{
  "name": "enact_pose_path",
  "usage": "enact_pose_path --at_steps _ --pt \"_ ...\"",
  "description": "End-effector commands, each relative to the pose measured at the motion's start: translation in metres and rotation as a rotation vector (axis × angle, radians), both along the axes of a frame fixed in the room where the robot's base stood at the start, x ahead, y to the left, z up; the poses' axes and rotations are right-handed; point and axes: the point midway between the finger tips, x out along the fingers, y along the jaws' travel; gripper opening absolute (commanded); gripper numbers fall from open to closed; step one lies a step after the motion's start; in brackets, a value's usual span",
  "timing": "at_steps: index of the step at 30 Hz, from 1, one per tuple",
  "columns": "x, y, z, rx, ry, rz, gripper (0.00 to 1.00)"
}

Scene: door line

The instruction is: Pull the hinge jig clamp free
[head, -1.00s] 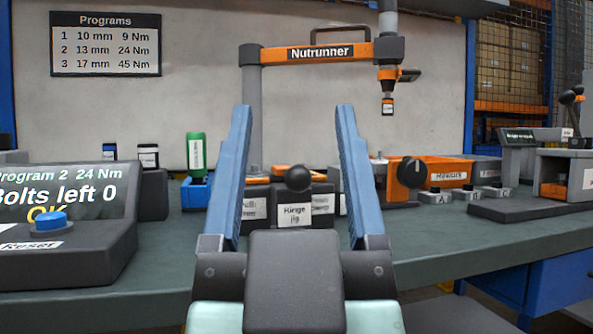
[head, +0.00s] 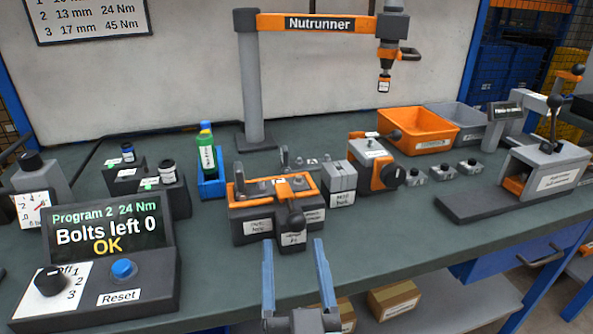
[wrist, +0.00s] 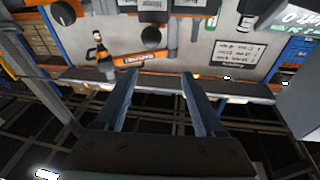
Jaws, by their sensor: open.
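The hinge jig (head: 258,222) is a dark block with orange edging, standing on the bench in the head view. Its clamp (head: 296,220) is a dark lever with a black ball knob at the front, above a small white label. A hinge-like grey part lies on top of the jig. My gripper (head: 294,243) is open and empty, its two blue fingers pointing up the picture just below the clamp knob. No contact with the clamp shows. The wrist view also shows my open gripper (wrist: 160,76), with nothing between the fingers.
A control box (head: 110,245) reads "Bolts left 0 OK" at left. A green bottle (head: 207,150) stands in a blue holder behind the jig. A nutrunner (head: 384,85) hangs above. An orange bin (head: 425,132) and a lever press (head: 545,165) are at right. Bench in front is clear.

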Motion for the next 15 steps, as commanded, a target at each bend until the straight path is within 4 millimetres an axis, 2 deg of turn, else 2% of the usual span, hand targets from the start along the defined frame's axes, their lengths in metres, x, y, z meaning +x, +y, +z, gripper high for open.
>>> enact_pose_path --at_steps 1,9,15 --pt "-0.005 -0.002 0.011 0.011 0.040 -0.003 0.71" --pt "-0.029 -0.010 -0.008 0.061 0.169 -0.021 0.71" --pt "-0.035 -0.013 -0.016 0.073 0.196 -0.029 0.71"
